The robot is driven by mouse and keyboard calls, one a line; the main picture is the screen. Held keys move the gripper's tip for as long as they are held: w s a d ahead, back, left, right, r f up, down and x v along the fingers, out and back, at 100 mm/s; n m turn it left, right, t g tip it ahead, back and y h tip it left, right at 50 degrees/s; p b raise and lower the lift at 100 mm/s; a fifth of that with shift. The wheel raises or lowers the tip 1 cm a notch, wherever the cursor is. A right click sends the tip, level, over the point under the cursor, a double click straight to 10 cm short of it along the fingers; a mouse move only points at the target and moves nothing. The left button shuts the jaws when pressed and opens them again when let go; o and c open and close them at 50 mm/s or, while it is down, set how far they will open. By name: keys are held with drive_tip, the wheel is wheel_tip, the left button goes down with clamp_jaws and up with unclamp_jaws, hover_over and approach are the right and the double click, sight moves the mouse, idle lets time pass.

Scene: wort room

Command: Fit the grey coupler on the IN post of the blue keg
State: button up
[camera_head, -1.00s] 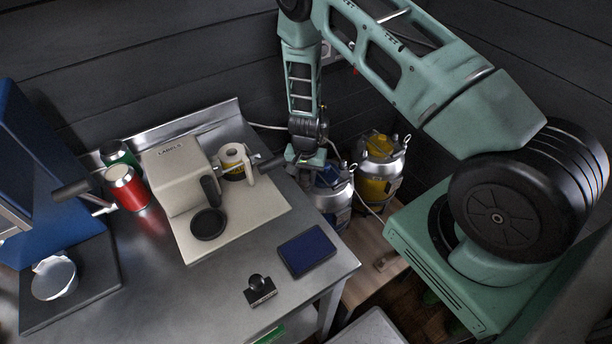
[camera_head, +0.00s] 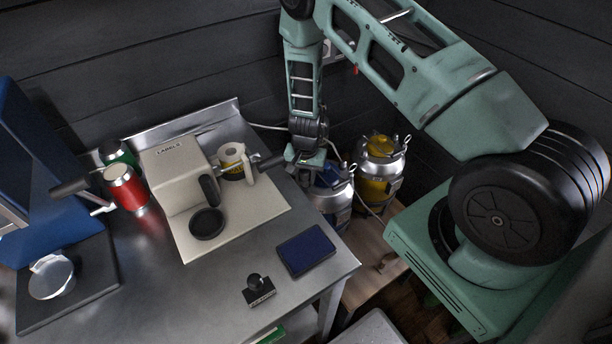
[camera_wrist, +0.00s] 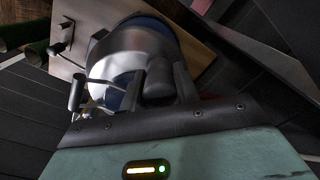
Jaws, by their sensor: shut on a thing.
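The blue keg (camera_head: 331,204), a steel vessel with blue on top, stands beyond the table's right end. My gripper (camera_head: 308,172) is low over it and covers much of its top. In the wrist view the keg's shiny steel body (camera_wrist: 125,62) lies just past my gripper (camera_wrist: 163,88). The gripper is shut on a dark grey rounded piece, seemingly the grey coupler (camera_wrist: 158,78). The IN post is hidden, and I cannot tell whether the coupler touches it.
A yellow keg (camera_head: 379,185) stands close to the right of the blue one, with a pale hose nearby. The label machine (camera_head: 177,172) is on the steel table to the left. A blue pad (camera_head: 306,250) and a black stamp (camera_head: 259,290) lie near the front edge.

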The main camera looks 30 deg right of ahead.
drive_tip(key=shift+s+f, duration=0.25)
drive_tip(key=shift+f, duration=0.25)
drive_tip(key=shift+s+f, duration=0.2)
drive_tip(key=shift+f, duration=0.25)
drive_tip(key=o, duration=1.4)
drive_tip(key=shift+o, duration=0.7)
drive_tip(key=shift+r, duration=0.1)
drive_tip(key=shift+o, duration=0.4)
drive_tip(key=shift+w+a+r+p, duration=0.1)
drive_tip(key=shift+r+p, duration=0.5)
drive_tip(key=shift+r, duration=0.1)
drive_tip(key=shift+w+a+r+p, duration=0.1)
drive_tip(key=shift+r+p, duration=0.5)
drive_tip(key=shift+r, duration=0.1)
drive_tip(key=shift+w+d+r+p, duration=0.15)
drive_tip(key=shift+r+p, duration=0.6)
drive_tip(key=shift+r, duration=0.4)
drive_tip(key=shift+s+d+r+p, duration=0.1)
drive_tip(key=shift+d+r+p, duration=0.05)
drive_tip(key=shift+r+p, duration=0.8)
drive_tip(key=shift+r, duration=0.1)
